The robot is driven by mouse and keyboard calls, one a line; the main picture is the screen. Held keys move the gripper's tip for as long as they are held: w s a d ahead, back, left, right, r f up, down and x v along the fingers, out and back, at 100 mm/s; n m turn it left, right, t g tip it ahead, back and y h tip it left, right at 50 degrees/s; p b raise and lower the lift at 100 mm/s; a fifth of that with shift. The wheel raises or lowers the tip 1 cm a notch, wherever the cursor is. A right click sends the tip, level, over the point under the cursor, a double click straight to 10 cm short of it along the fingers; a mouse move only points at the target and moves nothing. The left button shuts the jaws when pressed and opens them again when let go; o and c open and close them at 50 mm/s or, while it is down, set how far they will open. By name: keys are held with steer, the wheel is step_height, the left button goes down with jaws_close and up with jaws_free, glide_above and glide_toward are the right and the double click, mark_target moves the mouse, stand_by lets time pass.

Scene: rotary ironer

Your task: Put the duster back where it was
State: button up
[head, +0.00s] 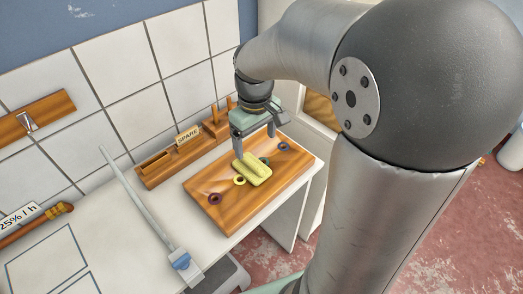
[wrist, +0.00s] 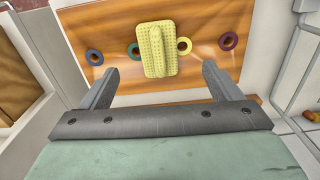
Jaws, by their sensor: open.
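A yellow-green nubbed pad with a raised ridge, which looks like the duster (head: 252,170), lies on a wooden board (head: 205,180) on the white worktop. In the wrist view the pad (wrist: 158,62) lies across the middle of the board (wrist: 110,25), between a teal ring and a yellow ring. My gripper (head: 255,145) is open and empty above the board. In the wrist view its fingers (wrist: 160,70) are spread wider than the pad, near its lower end, and do not touch it.
Purple (head: 215,198), yellow (head: 239,180), teal (head: 264,160) and blue (head: 284,146) rings sit along the board. Behind it stands a wooden rack (head: 155,170) with a "SPARE" label. A long grey bar with a blue part (head: 180,261) lies to the left. A tiled wall is behind.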

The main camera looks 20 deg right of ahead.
steer(key=s+f+m, duration=0.1)
steer(key=s+m, duration=0.3)
steer(key=s, duration=1.1)
steer(key=shift+s+a+f+t, duration=0.3)
steer(key=shift+s+t, duration=0.05)
steer(key=shift+t, duration=0.05)
